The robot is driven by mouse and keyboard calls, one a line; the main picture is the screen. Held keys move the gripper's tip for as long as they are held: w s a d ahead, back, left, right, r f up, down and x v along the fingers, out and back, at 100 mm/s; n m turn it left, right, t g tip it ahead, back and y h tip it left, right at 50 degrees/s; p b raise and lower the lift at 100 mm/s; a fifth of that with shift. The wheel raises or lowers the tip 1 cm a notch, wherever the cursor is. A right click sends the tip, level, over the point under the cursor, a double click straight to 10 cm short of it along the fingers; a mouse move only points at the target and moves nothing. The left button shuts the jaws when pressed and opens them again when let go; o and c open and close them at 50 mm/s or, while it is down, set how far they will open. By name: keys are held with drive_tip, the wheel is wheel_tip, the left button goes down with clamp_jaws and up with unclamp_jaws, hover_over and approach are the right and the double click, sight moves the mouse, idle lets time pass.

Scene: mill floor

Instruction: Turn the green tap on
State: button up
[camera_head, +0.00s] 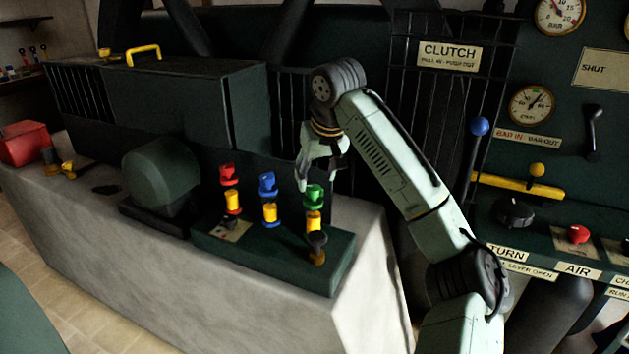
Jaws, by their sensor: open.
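The green tap (314,196) stands at the right end of a row on a dark green base (285,250). It has a green top over a yellow body, with a dark knob and brass piece in front of it. My gripper (305,183) hangs from my pale green arm just above and to the left of the green tap, pointing down. It is open, and I see nothing held in it. One fingertip appears close to the green top; I cannot tell whether it touches.
A red tap (229,174) and a blue tap (267,184) stand left of the green one. A rounded green housing (162,172) sits further left on the stone ledge (200,285). A panel with gauges, a blue-knobbed lever (479,127) and a yellow bar (518,186) is at right.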

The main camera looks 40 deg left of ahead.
sight(314, 187)
drive_tip(key=shift+x, duration=2.05)
drive_tip(key=shift+c, duration=0.4)
drive_tip(key=c, duration=1)
